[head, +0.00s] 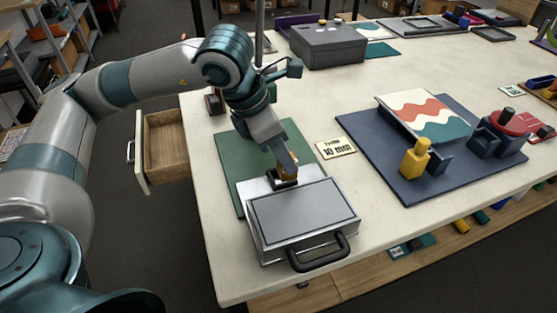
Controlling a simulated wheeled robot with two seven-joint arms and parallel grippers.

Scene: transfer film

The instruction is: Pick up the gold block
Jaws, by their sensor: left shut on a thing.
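My left gripper (286,178) reaches down at the back edge of a silver box (262,238) with a grey top panel and a black front handle. It is shut on a small gold block (290,168), which shows only partly between the fingers. Whether the block touches the surface beneath it cannot be told. The silver box sits partly on a green mat (232,170). My right gripper is not in view.
A "10 min" card (336,148) lies right of the green mat. A dark blue mat (380,160) holds a wavy-patterned board (425,115), a yellow object (415,160) and a red-topped fixture (500,130). A grey case (328,44) stands behind. An open wooden drawer (168,140) juts out left.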

